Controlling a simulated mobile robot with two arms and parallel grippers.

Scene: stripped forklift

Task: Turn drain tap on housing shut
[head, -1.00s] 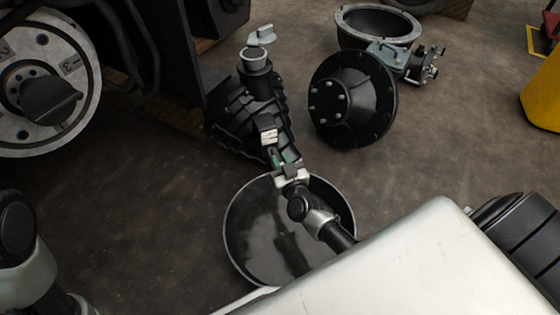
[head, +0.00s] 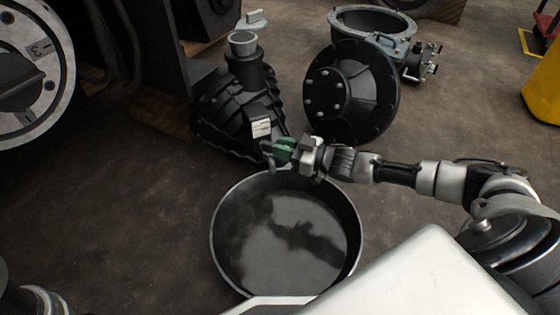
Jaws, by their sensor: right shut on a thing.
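The black ribbed housing (head: 232,112) stands on the floor left of centre in the head view, with an open-topped neck. The drain tap (head: 284,150) is low on the housing's near right side; its green part shows at the fingers and a small grey piece shows on its left. My right gripper (head: 296,152) reaches in from the right and is shut on the tap. The fingers hide part of the tap, so its exact turn is hard to read. My left gripper is not in view; only part of my left arm shows at the lower left.
A round black drain pan (head: 355,240) with dark liquid sits below the tap. A black bolted hub (head: 365,95) stands close behind my right gripper. A grey ring-shaped casing (head: 350,20) lies farther back. A large machine wheel (head: 35,75) is at left.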

